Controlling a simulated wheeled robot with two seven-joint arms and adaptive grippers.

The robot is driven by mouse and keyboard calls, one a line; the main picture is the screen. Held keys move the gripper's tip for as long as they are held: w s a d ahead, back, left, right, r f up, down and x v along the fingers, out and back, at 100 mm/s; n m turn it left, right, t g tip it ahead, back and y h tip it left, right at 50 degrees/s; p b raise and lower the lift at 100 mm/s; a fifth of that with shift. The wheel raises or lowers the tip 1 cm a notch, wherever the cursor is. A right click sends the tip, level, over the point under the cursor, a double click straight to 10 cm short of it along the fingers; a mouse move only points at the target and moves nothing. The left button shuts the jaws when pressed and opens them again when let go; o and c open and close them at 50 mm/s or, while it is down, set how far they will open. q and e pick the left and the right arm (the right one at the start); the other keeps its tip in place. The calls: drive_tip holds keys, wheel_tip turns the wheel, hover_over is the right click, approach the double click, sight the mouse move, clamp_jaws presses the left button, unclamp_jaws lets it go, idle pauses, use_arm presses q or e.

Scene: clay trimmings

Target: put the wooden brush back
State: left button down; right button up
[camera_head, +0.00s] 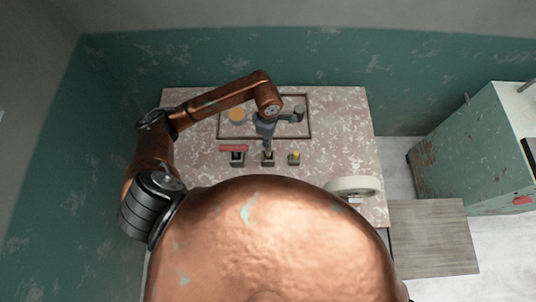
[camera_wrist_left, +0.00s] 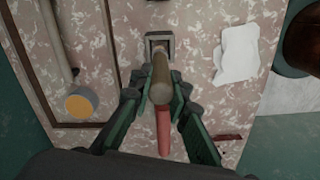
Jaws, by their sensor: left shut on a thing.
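My left gripper (camera_head: 267,138) is shut on the wooden brush (camera_wrist_left: 160,88), with a finger on each side of its round handle in the left wrist view. The brush's lower end overlaps a small square holder (camera_wrist_left: 160,38). In the head view this is the middle holder (camera_head: 268,161) in a row of three. I cannot tell whether the brush is inside the holder or just above it. The bristles are hidden. My right gripper is not in view.
A red bar (camera_head: 233,148) lies by the left holder (camera_head: 237,161). A yellow item (camera_head: 295,154) is at the right holder. A framed tray (camera_head: 310,118) with an orange disc (camera_head: 237,114) lies behind. A white sheet (camera_wrist_left: 238,52) and a pale round thing (camera_head: 352,184) are also on the table.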

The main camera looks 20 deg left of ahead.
use_arm(q)
drive_tip(key=shift+f+p, duration=0.3)
drive_tip(key=shift+f, duration=3.7)
drive_tip(key=c, duration=1.8)
unclamp_jaws()
drive_tip(key=shift+f, duration=0.1)
drive_tip(key=shift+c, duration=0.2)
wheel_tip(320, 180, up, 12)
drive_tip(key=shift+r+b, duration=0.15)
drive_tip(key=shift+b, duration=0.5)
